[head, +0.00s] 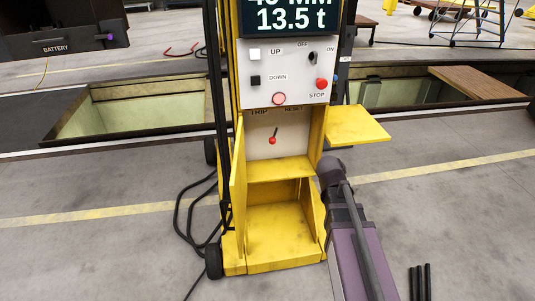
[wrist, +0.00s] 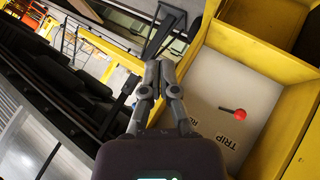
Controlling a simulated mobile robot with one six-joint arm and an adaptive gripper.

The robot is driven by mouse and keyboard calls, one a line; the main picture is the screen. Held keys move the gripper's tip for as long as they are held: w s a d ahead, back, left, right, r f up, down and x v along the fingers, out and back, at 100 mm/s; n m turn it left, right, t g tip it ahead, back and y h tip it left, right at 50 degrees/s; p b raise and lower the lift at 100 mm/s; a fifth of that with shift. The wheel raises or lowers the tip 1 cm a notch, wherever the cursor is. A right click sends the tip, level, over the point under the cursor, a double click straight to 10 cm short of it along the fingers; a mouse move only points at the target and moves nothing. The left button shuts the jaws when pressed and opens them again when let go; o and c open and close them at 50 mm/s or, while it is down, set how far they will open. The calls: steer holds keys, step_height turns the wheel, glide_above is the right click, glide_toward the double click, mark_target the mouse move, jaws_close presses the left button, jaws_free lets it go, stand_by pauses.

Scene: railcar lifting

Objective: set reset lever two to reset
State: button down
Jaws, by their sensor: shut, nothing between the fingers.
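The reset lever (head: 274,136) is a short dark stick with a red knob, on a pale plate inside the open compartment of the yellow jack stand. Its knob points down and slightly left, below the TRIP and RESET labels (head: 276,111). In the wrist view the lever (wrist: 234,112) shows at the right, beside the TRIP label. My gripper (wrist: 160,68) is shut and empty, apart from the lever and to its left in that view. In the head view my arm stands at the compartment's right; the fingertips are not clear there.
Above is a control panel (head: 288,72) with buttons and a switch. Black cables (head: 190,225) lie on the floor at left. Floor pits lie behind the stand.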

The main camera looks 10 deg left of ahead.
steer(key=w+a+f+n+t+b, duration=0.1)
steer(key=w+a+n+t+b, duration=0.35)
steer(key=w, duration=0.25)
steer(key=w+a+f+n+t+y+b, duration=0.1)
steer(key=w+a+f+n+y+b, duration=0.1)
steer(key=a+n+y+b, duration=0.4)
steer(key=w+a+f+n+t+y+b, duration=0.2)
steer(key=a+n+y+b, duration=0.4)
steer(key=a, duration=1)
steer(key=shift+w+a+f+n, duration=0.3)
steer(key=shift+w+n, duration=0.4)
steer(key=shift+n, duration=0.35)
steer(key=shift+w, duration=0.1)
steer(key=x, duration=1)
steer(key=shift+w+d+f+y, duration=0.1)
steer(key=shift+d+y, duration=0.05)
steer(key=shift+d, duration=0.8)
steer(key=shift+w+d+y, duration=0.1)
steer(key=shift+d+y, duration=0.05)
steer(key=shift+d, duration=0.8)
